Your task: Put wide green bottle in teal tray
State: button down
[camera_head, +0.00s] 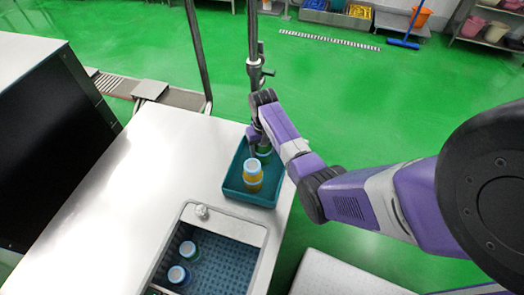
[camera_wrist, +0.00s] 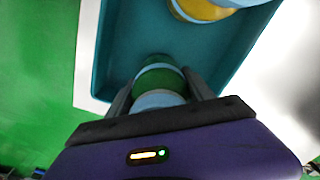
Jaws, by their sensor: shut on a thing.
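The teal tray (camera_head: 232,188) lies on the white counter near its right edge, and it fills much of the wrist view (camera_wrist: 120,40). A green bottle (camera_wrist: 160,79) with a pale blue band is between the fingers of my gripper (camera_wrist: 158,88), which is shut on it. The bottle is over or inside the tray; whether its base touches the tray floor cannot be told. In the head view the green bottle (camera_head: 265,158) is partly hidden by my arm. A yellow bottle (camera_head: 253,178) with a pale blue cap stands in the tray beside it.
A sunken bin (camera_head: 230,262) at the counter's front holds several bottles, including two with pale blue caps (camera_head: 188,250). A metal pole (camera_head: 254,60) rises behind the tray. The white counter (camera_head: 165,165) left of the tray is clear.

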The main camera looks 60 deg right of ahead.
jog(key=shift+f, duration=0.1)
jog(key=shift+c, duration=2)
grip_release()
notch_tip(320, 180, up, 12)
jog(key=shift+r, duration=0.15)
